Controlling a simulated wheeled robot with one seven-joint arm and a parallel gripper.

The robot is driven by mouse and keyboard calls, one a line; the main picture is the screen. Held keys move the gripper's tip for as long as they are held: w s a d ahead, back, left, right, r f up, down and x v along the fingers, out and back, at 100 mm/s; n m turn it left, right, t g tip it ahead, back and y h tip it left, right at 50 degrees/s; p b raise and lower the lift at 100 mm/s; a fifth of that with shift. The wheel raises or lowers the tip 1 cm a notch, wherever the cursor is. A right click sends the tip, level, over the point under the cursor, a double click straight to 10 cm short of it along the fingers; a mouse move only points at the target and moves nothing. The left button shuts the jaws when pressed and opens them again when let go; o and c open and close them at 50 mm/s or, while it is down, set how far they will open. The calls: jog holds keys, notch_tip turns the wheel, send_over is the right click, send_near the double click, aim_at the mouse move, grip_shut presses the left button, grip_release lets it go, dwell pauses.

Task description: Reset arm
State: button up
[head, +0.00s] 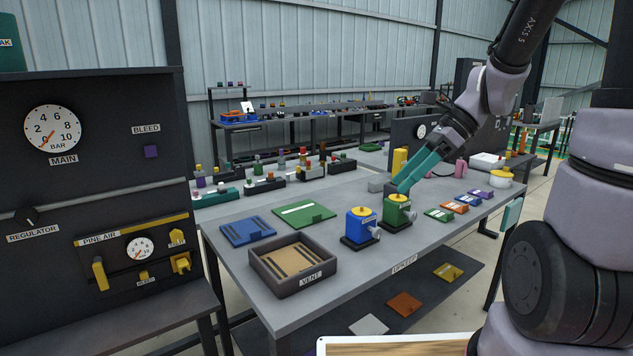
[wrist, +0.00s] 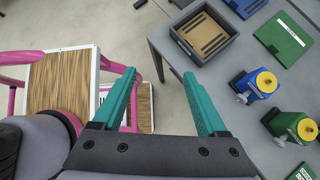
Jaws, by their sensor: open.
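My gripper (head: 418,168) has two long teal fingers. In the head view it points down and to the left, and its tips overlap the green valve block (head: 398,212) from this angle. The blue valve block also shows in the head view (head: 358,226).
The grey table (head: 235,285) holds a vent tray (head: 310,284), a blue plate (head: 247,231), a green plate (head: 303,214) and several small coloured blocks. A dark gauge panel (head: 100,110) stands at left. A wood-topped stand (wrist: 60,82) with pink rails is at left in the wrist view.

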jog(key=s+d+r+n+t+h, duration=0.3)
jog(key=r+n, duration=0.3)
jog(key=n, duration=0.2)
jog(key=s+d+r+n+t+h, duration=0.2)
jog(key=d+r+n+t+h, duration=0.1)
jog(key=r+n, duration=0.3)
jog(key=shift+s+d+r+n+t, duration=0.45)
jog(key=shift+n+t, duration=0.25)
jog(key=shift+n, duration=0.2)
jog(key=shift+f, duration=0.1)
